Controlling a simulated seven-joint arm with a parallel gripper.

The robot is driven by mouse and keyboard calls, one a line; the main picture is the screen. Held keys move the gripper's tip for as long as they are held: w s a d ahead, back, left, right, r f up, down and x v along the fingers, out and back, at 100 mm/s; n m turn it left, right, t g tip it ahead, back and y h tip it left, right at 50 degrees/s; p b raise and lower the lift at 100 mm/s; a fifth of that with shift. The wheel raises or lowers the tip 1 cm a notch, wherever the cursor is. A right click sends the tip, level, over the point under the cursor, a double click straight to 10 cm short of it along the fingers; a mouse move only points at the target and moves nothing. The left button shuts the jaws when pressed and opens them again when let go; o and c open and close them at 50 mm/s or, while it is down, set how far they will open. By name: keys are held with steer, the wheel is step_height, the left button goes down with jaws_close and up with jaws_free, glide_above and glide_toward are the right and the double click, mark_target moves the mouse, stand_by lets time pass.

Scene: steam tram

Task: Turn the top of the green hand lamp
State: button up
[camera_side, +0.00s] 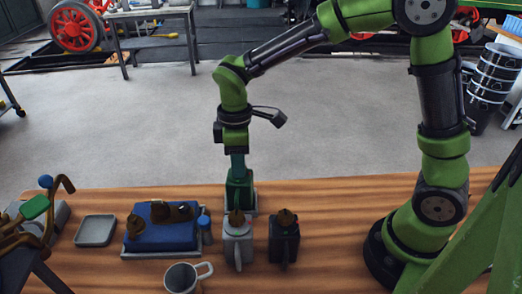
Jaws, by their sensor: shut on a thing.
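The green hand lamp (240,192) stands upright on the wooden table, behind two other lamps. My gripper (238,170) points straight down over it and is shut on its top. The fingers hide most of the lamp's top, so I cannot tell how far it is turned. A grey lamp (238,248) with a brown top stands in front of the green one and covers part of its lower side. A black lamp (284,242) with a brown top stands to the right of the grey one.
A shallow grey tray (96,230) lies further left, near brown pipework (62,195). The wooden table (340,205) is clear right of the lamps.

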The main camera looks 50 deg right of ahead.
steer(key=shift+m, duration=0.6)
steer(key=o, duration=1.1)
steer(key=shift+c, duration=0.2)
steer(key=shift+r, duration=0.1)
step_height(320, 180, up, 17)
